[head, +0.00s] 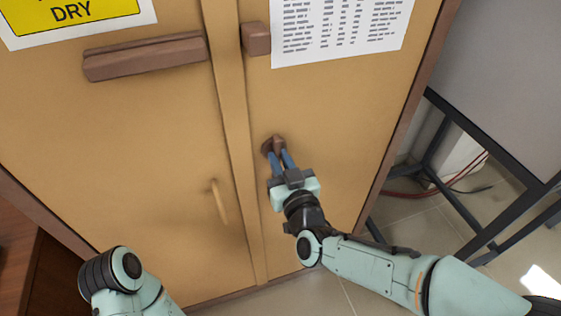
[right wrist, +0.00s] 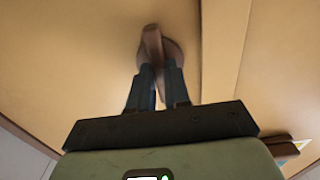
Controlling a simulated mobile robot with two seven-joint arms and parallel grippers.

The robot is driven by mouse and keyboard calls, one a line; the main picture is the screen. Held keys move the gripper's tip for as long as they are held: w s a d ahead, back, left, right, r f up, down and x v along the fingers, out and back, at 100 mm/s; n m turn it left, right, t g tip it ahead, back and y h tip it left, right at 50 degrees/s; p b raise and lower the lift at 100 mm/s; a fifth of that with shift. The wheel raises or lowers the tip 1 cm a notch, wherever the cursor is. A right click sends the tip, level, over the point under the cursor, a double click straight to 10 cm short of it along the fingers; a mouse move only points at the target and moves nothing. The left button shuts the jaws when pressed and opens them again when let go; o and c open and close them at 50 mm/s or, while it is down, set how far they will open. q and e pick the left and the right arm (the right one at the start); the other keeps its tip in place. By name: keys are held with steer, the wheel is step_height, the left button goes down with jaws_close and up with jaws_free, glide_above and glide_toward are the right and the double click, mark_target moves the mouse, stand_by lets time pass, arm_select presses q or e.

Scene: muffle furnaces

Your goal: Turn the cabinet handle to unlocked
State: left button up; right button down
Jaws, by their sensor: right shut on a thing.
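The cabinet handle (head: 277,144) is a small dark brown turn-handle on a round base, on the tan right-hand door. My right gripper (head: 279,160) is at it in the head view, its blue fingers reaching up to the handle from below. In the right wrist view the handle (right wrist: 152,42) stands out from its round base (right wrist: 174,52), and its lower part runs between the two fingers (right wrist: 159,82). The gripper is shut on it. The fingers hide part of the handle. Of my left arm only a link shows at the lower left; its gripper is out of view.
The left door (head: 110,150) carries a long brown bar (head: 145,57), a thin tan lever (head: 220,202) and a yellow sign (head: 75,15). A brown block (head: 256,38) and a printed sheet (head: 335,30) are above the handle. A dark-framed table (head: 490,130) stands at the right, with cables below.

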steer(key=shift+r, duration=0.2)
steer(key=c, duration=1.1)
jaws_free()
steer(key=shift+w+f, duration=0.1)
steer(key=shift+f, duration=0.05)
arm_select(q)
steer(key=shift+w+a+f+t+b, duration=0.25)
steer(key=shift+w+f+b, duration=0.1)
steer(key=shift+w+f, duration=0.15)
steer(key=shift+w+a+f+t+b, duration=0.15)
steer(key=shift+w+a+f+b, duration=0.2)
steer(key=shift+w, duration=0.2)
arm_select(e)
steer(key=shift+v, duration=6.7)
arm_select(q)
steer(key=shift+d, duration=0.15)
